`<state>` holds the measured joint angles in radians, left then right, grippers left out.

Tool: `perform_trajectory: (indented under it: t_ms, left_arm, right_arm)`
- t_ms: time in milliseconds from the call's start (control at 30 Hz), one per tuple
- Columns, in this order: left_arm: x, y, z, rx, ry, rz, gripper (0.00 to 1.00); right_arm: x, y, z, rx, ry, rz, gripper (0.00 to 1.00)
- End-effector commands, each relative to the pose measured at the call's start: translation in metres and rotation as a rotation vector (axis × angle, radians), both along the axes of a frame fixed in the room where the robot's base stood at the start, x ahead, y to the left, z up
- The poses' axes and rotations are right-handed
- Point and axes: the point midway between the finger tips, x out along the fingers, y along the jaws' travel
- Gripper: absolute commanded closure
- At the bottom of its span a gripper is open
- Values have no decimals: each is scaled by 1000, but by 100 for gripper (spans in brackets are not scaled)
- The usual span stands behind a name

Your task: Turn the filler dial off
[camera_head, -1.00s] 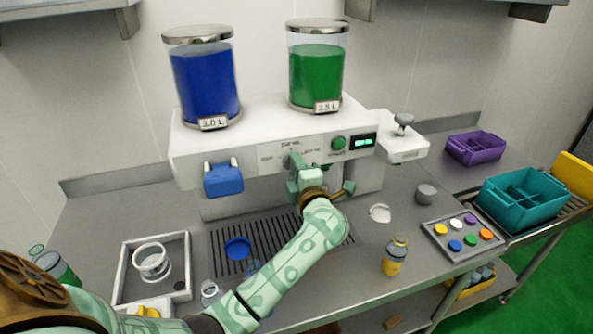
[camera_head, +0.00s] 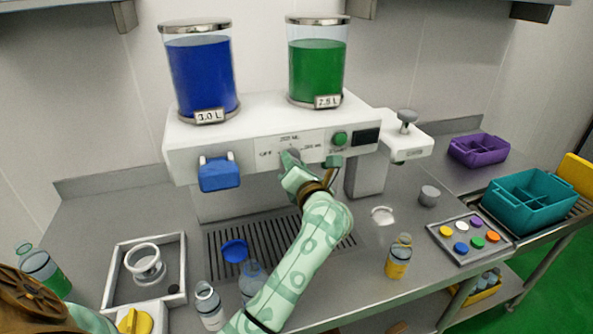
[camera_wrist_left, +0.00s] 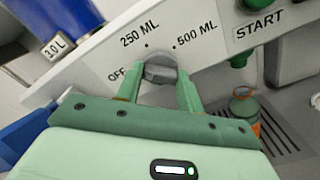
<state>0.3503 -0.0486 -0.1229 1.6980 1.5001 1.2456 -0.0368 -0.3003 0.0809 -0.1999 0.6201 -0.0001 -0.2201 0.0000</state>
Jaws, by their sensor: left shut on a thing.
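The filler (camera_head: 190,147) is a long white machine with a blue tank (camera_head: 203,75) and a green tank (camera_head: 316,72) on top. Its grey dial (camera_wrist_left: 160,70) is on the front panel, among the marks OFF, 250 ML and 500 ML. My left gripper (camera_head: 291,158) is at the panel. In the left wrist view its two green fingers (camera_wrist_left: 160,88) stand on either side of the dial, shut on it. The fingers partly hide the dial, and I cannot tell which mark it points to. The display (camera_head: 366,136) is dark. My right gripper is out of view.
A green START button (camera_head: 339,138) is right of the dial. A blue lever (camera_head: 219,174) sticks out at left. Bottles, including a yellow one (camera_head: 397,258), stand on the counter. A tray of coloured caps (camera_head: 440,232) and a teal bin (camera_head: 532,200) are at right.

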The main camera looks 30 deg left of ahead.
Motion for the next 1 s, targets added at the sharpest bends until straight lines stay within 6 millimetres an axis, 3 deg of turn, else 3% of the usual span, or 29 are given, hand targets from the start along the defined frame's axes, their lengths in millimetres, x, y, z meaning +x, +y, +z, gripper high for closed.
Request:
perform_trajectory:
  t_ms: [400, 967, 1000]
  left_arm:
    - [0, 1, 1, -123, -151, 2, 86]
    - [0, 1, 3, -144, -176, 2, 86]
    - [0, 1, 3, -144, -176, 2, 57]
  right_arm:
    - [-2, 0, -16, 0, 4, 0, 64]
    - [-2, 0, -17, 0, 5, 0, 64]
    - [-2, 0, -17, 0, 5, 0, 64]
